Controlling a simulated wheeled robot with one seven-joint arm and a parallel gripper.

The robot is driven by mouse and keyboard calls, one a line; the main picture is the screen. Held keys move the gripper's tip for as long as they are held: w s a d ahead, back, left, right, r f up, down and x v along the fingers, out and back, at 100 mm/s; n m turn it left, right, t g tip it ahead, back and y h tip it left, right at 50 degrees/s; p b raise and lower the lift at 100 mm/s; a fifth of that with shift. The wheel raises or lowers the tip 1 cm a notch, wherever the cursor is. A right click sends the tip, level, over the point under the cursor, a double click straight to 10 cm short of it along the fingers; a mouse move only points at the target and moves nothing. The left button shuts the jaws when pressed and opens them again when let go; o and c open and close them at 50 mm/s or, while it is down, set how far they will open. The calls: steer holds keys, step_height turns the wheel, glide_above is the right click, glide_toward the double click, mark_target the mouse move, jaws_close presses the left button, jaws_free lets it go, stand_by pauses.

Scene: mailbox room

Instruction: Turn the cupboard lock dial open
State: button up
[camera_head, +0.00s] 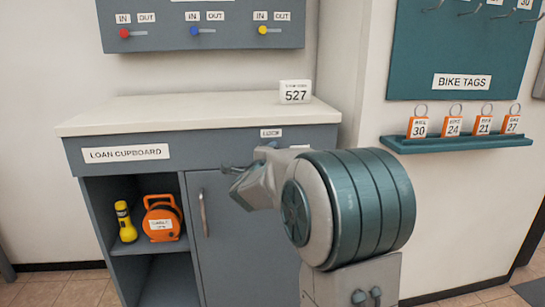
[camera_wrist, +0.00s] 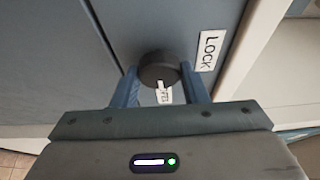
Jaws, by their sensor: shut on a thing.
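The lock dial (camera_wrist: 158,68) is a round black knob on the cupboard front, beside a white LOCK label (camera_wrist: 208,50) in the wrist view. My gripper (camera_wrist: 160,88) has one blue finger on each side of the dial and is shut on it. A small white tag with dark marks shows just below the dial, between the fingers; its writing is too small to read. In the head view the loan cupboard (camera_head: 125,153) has a grey door (camera_head: 225,240) that is closed. My arm hides the dial there.
The cupboard's open left shelves hold a yellow torch (camera_head: 125,222) and an orange reel (camera_head: 163,220). A 527 sign (camera_head: 295,92) stands on the white top. A teal shelf of orange bike tags (camera_head: 455,125) is on the right wall.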

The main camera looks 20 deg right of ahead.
steer(key=o, duration=0.9)
steer(key=shift+o, duration=0.2)
steer(key=shift+s, duration=0.1)
steer(key=p+v, duration=0.2)
steer(key=v, duration=1.1)
steer(key=shift+s+a+p, duration=0.2)
steer(key=shift+s+p, duration=0.05)
steer(key=shift+p, duration=0.15)
steer(key=shift+r, duration=0.1)
